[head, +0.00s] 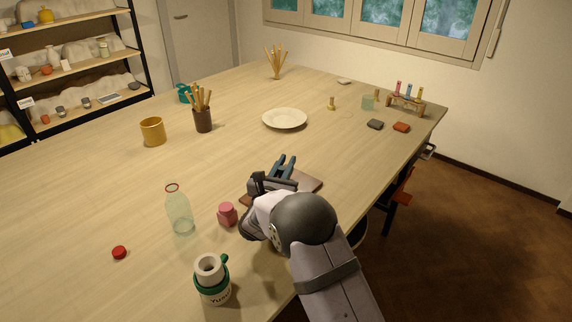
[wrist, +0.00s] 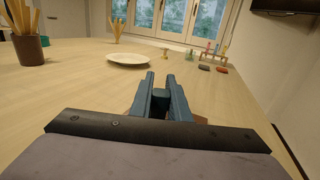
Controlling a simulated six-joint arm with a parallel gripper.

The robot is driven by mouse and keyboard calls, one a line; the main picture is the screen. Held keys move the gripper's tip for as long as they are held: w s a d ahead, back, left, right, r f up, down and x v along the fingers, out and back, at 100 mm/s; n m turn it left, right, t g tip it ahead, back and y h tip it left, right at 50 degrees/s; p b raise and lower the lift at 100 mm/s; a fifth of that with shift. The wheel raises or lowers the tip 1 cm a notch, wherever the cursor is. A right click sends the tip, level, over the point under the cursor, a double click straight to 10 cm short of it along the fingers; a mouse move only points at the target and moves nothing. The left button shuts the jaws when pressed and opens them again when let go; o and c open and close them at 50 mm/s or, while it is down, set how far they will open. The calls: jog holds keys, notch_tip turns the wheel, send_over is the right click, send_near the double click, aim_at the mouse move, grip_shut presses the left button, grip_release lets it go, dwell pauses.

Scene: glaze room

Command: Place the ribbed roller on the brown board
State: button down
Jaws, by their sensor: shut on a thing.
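The brown board (head: 309,181) lies flat on the table near its right edge. It is partly hidden under my gripper and arm, and only slivers of it show beside the fingers in the wrist view. My gripper (head: 283,160) is above the board, pointing away toward the windows. In the wrist view the fingers (wrist: 161,78) are a little apart, with a dark blue-grey piece (wrist: 160,100) between them. I take this piece as the ribbed roller; its ribs cannot be made out. Whether it touches the board is hidden.
A pink cup-like piece (head: 228,214), a clear bottle (head: 179,212), a red cap (head: 119,252) and a green-banded jar (head: 211,281) stand left of my arm. A white plate (head: 285,118) lies farther back. A brown tool pot (head: 203,120) and yellow mug (head: 153,132) stand at left.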

jog(key=shift+f, duration=0.35)
jog(key=shift+s+f+b, duration=0.15)
jog(key=shift+f+b, duration=0.15)
jog(key=shift+b, duration=0.1)
jog(key=c, duration=1.9)
grip_release()
jog(key=shift+f, duration=0.1)
jog(key=shift+o, duration=1.1)
jog(key=shift+r+p, duration=1.05)
jog(key=shift+r, duration=0.05)
jog(key=shift+s+a+f+b, duration=0.2)
jog(key=shift+s+a+b, duration=0.1)
jog(key=shift+s+b, duration=0.3)
jog(key=shift+s+a+f+b, duration=0.25)
jog(key=shift+s+b, duration=0.25)
jog(key=shift+b, duration=0.15)
notch_tip(320, 180, up, 8)
jog(key=shift+s+f+b, duration=0.15)
jog(key=shift+f+b, duration=0.05)
jog(key=shift+b, duration=0.35)
